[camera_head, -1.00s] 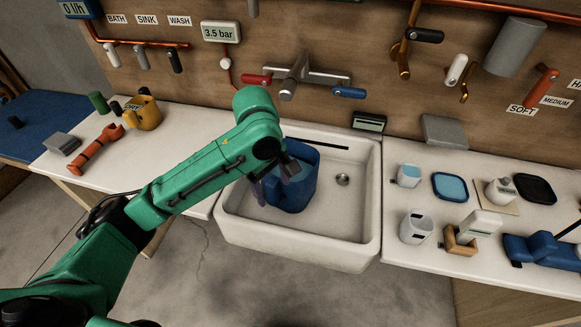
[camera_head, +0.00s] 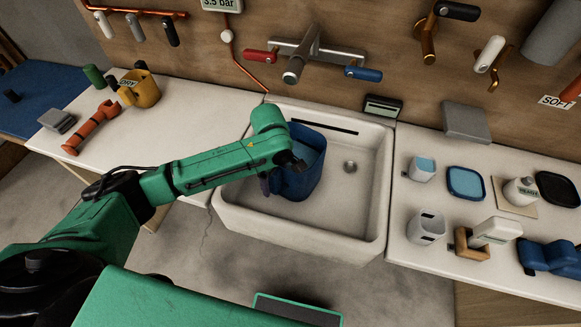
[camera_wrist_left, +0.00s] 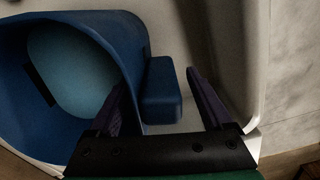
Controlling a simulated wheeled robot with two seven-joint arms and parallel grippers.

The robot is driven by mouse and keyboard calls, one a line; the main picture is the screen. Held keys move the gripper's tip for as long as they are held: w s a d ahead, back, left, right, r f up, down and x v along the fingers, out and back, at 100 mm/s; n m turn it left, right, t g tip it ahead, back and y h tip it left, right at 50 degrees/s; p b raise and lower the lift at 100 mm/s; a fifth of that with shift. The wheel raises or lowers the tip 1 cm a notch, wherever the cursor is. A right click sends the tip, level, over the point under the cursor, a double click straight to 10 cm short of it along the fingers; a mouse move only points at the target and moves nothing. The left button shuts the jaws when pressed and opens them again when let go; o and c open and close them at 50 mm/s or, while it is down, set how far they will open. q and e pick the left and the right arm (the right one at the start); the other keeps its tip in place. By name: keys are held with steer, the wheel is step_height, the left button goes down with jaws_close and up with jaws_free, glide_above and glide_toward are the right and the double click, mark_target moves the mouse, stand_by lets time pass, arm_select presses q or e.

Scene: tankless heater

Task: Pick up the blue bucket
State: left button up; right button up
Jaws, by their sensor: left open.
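The blue bucket (camera_head: 303,178) stands in the left part of the white sink (camera_head: 340,222), with light blue content inside. In the left wrist view the bucket (camera_wrist_left: 130,45) fills the left side, and its handle (camera_wrist_left: 161,92) shows between my two purple fingers. My left gripper (camera_wrist_left: 158,88) is open around that handle, one finger toward the bucket wall and the other on the outer side with a gap. In the head view my wrist partly hides the bucket and the left gripper (camera_head: 268,184). My right gripper is not in view.
A tap (camera_head: 300,58) with red and blue levers hangs over the sink. A yellow container (camera_head: 142,90) and an orange tool (camera_head: 92,125) are on the left counter. Cups, a blue tray (camera_head: 466,184) and a wooden holder (camera_head: 470,243) crowd the right counter.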

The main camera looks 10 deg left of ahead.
arm_select(q)
steer(key=shift+s+f, duration=0.1)
steer(key=c, duration=0.3)
jaws_close()
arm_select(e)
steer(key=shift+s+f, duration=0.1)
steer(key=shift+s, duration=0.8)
